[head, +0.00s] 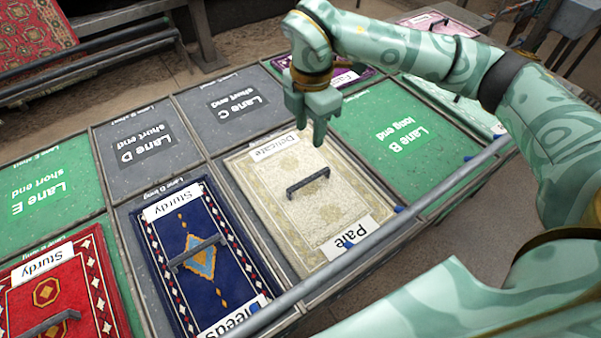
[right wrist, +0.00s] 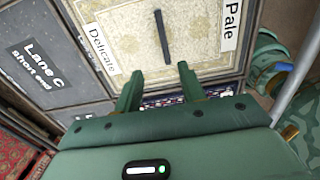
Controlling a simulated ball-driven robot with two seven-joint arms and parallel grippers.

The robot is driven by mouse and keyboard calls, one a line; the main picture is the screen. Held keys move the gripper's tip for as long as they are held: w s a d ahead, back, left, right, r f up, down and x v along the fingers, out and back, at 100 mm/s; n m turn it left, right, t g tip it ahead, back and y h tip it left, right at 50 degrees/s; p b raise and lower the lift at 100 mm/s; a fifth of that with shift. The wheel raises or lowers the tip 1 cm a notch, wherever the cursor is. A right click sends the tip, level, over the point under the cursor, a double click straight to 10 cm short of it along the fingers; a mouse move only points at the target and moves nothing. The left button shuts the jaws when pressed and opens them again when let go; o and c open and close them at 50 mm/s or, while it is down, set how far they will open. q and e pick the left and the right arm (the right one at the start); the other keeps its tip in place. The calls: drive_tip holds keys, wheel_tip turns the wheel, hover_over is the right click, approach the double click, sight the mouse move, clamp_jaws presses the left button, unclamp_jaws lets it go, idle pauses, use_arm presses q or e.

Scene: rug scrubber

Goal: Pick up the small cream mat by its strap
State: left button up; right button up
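The small cream mat (head: 285,222) lies flat in a grey lane bay in the middle of the head view. It bears the labels "Delicate" and "Pale", and it also shows in the right wrist view (right wrist: 203,35). Its dark strap (head: 308,184) stands across its middle and shows in the right wrist view (right wrist: 162,38). My right gripper (head: 311,128) is above the mat's far edge by the "Delicate" label, apart from the strap. In the right wrist view its fingers (right wrist: 159,88) are spread with nothing between them. My left gripper is not seen.
A navy "Sturdy" mat (head: 236,275) lies left of the cream mat, and a red one (head: 78,280) lies further left. Green Lane B (head: 385,115) on the right looks empty. A metal rail (head: 385,233) runs along the near edge.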

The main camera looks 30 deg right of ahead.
drive_tip(key=b, duration=0.3)
hover_over(309, 178)
drive_tip(key=f, duration=1)
drive_tip(key=shift+w+f, duration=0.15)
drive_tip(key=shift+w, duration=0.25)
drive_tip(key=shift+s+f, duration=0.15)
drive_tip(key=shift+f, duration=0.6)
drive_tip(key=f, duration=0.1)
drive_tip(key=f+b, duration=0.1)
drive_tip(key=f, duration=0.1)
drive_tip(key=f+b, duration=0.1)
drive_tip(key=shift+s+f, duration=0.3)
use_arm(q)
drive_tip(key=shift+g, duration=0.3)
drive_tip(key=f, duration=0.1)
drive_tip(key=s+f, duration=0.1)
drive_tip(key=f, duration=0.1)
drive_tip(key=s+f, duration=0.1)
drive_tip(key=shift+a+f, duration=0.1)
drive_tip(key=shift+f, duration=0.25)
use_arm(e)
drive_tip(key=shift+r, duration=0.1)
clamp_jaws()
